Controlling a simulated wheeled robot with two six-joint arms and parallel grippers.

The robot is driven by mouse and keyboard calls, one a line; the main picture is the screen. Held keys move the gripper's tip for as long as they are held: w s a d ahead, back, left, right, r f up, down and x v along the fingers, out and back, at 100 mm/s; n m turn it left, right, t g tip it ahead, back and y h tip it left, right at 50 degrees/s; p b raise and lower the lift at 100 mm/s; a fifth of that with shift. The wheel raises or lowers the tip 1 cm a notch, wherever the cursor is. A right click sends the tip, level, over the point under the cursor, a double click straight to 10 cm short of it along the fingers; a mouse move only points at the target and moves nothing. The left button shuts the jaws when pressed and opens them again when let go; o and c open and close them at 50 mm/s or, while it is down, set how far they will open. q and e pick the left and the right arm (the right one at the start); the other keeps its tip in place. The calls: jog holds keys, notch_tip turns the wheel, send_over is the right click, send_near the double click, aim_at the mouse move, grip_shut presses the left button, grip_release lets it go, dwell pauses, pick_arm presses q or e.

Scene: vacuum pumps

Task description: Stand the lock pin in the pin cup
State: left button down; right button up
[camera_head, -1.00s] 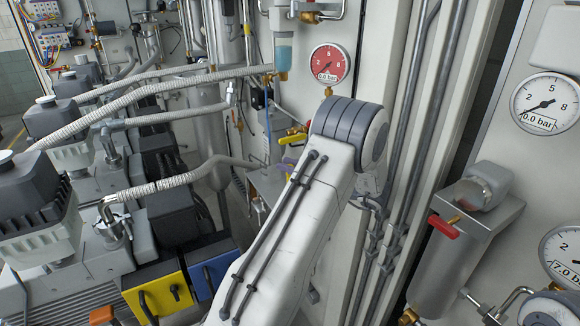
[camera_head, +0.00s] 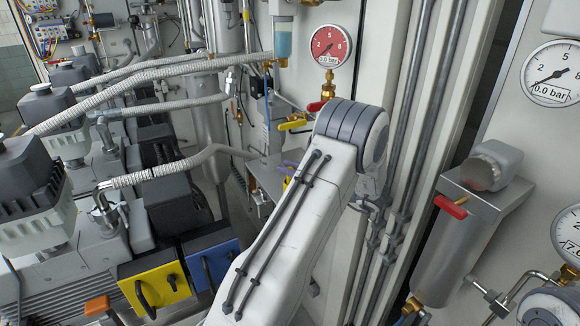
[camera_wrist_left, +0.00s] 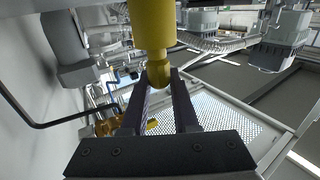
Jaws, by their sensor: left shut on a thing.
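My left gripper (camera_wrist_left: 160,78) shows in the left wrist view, its two dark fingers closed around the narrow rounded end of a yellow cylinder (camera_wrist_left: 153,28). The yellow piece, apparently the lock pin, widens beyond the fingertips and runs out of the top of that view. In the head view my white left arm (camera_head: 300,215) fills the middle, and its gripper cannot be made out clearly. I cannot make out the pin cup. My right gripper is not in view.
Grey pumps (camera_head: 35,195) with ribbed hoses (camera_head: 150,90) stand on the left. A yellow box (camera_head: 155,285) and a blue box (camera_head: 208,262) sit below. A red gauge (camera_head: 330,46) and a yellow-handled valve (camera_head: 293,125) are behind the arm. Vertical pipes (camera_head: 405,130) and a steel cylinder (camera_head: 450,245) stand right.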

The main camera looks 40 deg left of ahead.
pick_arm(q)
jog(key=shift+f, duration=0.6)
jog(key=c, duration=0.6)
grip_release()
jog(key=shift+d+b, duration=0.1)
jog(key=shift+b, duration=0.25)
jog(key=shift+w+d+f, duration=0.1)
jog(key=shift+d, duration=0.2)
jog(key=d+b, duration=0.2)
jog(key=d, duration=0.4)
jog(key=shift+w+d+b, duration=0.35)
jog(key=shift+w+b, duration=0.05)
